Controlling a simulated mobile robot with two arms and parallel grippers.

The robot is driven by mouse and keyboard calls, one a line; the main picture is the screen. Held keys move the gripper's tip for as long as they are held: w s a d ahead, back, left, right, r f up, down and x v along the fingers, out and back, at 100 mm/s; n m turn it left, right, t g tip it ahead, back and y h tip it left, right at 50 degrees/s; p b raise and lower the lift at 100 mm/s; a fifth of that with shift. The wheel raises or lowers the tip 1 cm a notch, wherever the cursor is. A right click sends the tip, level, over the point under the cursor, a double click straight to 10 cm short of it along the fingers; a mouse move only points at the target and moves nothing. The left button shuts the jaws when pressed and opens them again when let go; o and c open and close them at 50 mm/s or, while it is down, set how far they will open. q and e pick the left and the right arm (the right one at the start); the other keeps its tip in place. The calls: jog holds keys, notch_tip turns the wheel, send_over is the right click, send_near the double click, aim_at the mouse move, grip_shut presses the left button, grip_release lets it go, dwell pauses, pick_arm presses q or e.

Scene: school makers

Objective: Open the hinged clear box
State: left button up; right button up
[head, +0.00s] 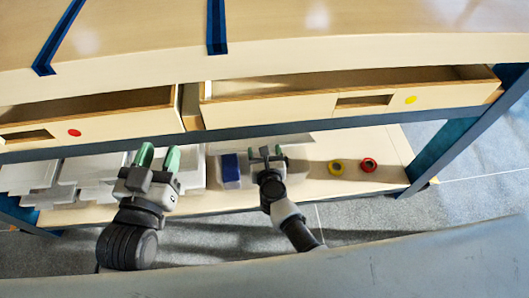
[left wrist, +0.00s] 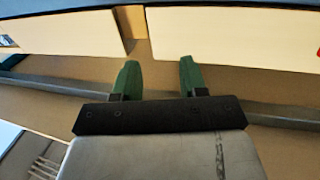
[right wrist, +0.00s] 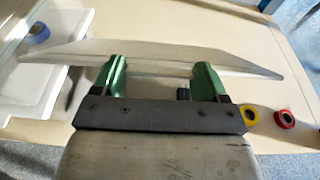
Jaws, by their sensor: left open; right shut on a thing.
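A clear box (head: 231,182) sits on the lower shelf with a blue roll (head: 230,166) in or on it. In the right wrist view a pale translucent panel (right wrist: 165,50), apparently the box's lid, runs across my right gripper (right wrist: 155,78). Its fingers are shut on the panel's near edge. In the head view my right gripper (head: 266,152) is at the shelf, just right of the blue roll. My left gripper (head: 158,157) is open and empty, left of the box; its fingers also show in the left wrist view (left wrist: 160,78). The box's hinge is hidden.
Two wooden drawers with a red dot (head: 74,133) and a yellow dot (head: 411,100) stand pulled out above. White trays (head: 40,175) crowd the shelf's left. A yellow ring (head: 336,167) and a red ring (head: 367,165) lie right of the right gripper.

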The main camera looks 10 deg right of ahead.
jog(key=o, duration=1.3)
jog(key=shift+r, duration=0.1)
pick_arm(q)
notch_tip(320, 180, down, 6)
jog(key=s+a+g+y+p, duration=0.1)
jog(key=s+g+p, duration=0.1)
jog(key=g, duration=0.3)
jog(key=shift+s+a+y, duration=0.25)
jog(key=shift+a+y, duration=0.05)
jog(key=shift+a, duration=0.05)
pick_arm(e)
jog(key=v, duration=1)
jog(key=shift+s, duration=0.35)
pick_arm(q)
jog(key=shift+r, duration=0.1)
pick_arm(e)
jog(key=shift+r, duration=0.15)
